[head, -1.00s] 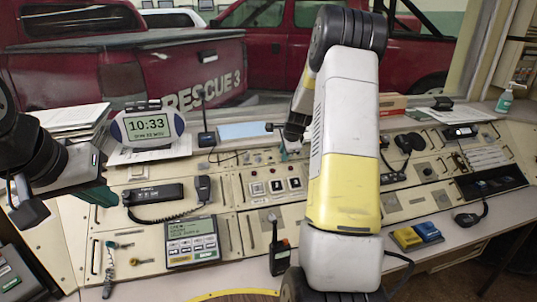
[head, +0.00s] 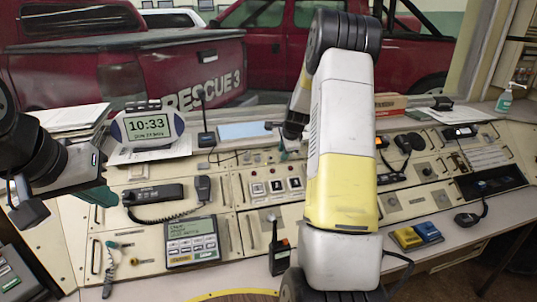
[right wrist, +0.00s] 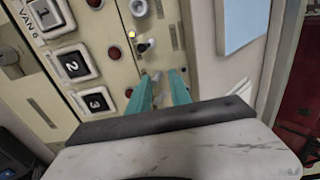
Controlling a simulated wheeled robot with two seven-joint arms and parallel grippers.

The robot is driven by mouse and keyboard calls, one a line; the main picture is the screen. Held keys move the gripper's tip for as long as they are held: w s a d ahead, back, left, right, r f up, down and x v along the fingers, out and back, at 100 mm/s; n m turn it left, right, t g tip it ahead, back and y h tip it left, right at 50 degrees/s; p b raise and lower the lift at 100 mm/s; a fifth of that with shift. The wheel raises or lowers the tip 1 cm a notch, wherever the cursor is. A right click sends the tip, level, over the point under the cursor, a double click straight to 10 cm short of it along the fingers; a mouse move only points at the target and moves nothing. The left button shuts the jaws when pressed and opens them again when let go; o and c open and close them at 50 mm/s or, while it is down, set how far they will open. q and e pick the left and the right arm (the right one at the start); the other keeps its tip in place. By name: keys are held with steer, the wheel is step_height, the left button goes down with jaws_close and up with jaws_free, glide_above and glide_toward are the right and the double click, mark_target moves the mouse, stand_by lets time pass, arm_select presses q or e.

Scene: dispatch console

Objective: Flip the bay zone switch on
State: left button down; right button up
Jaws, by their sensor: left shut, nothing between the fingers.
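The console panel shows small toggle switches in the right wrist view: one with a pale base and dark tip (right wrist: 145,46), and a pale lever (right wrist: 156,78) close to my fingertips. A small yellow lamp (right wrist: 129,92) is lit beside them. I cannot read which switch is the bay zone one. My right gripper (right wrist: 161,76) has its two teal fingers apart, around or just over the pale lever; contact cannot be told. In the head view it is mostly behind my right arm (head: 284,154). My left gripper (head: 100,196) is shut and empty over the console's left side.
Three numbered buttons (right wrist: 73,66) lie beside the switches. A clock (head: 150,128), a radio handset (head: 203,188), a keypad unit (head: 192,240) and a walkie-talkie (head: 279,250) occupy the console. A blue-white sheet (head: 244,131) lies behind the switch area.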

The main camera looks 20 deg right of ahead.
steer(key=shift+w+r, duration=0.2)
steer(key=shift+w, duration=0.1)
steer(key=shift+v, duration=3)
